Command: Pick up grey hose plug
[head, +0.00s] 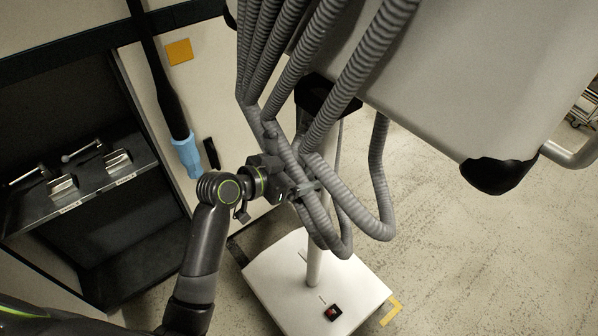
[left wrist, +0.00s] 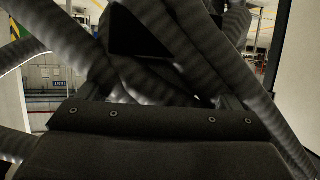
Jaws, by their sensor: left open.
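Several grey corrugated hoses (head: 362,75) hang down from the top and loop back up near the middle of the head view. I cannot make out a separate grey plug on them. My left gripper (head: 308,188) is among the lower hose loops, beside the white post. Its jaws are open, and hoses partly cover them. In the left wrist view the grey hoses (left wrist: 195,45) cross close in front of my left gripper (left wrist: 158,98). I cannot tell whether a hose lies between the fingers. My right gripper is out of view.
A black hose with a light blue end (head: 187,155) hangs at the left. A dark cabinet shelf (head: 125,185) holds metal handles. A white base (head: 345,280) with a red switch carries the post. A large grey vessel (head: 470,70) fills the upper right. Open floor lies at the right.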

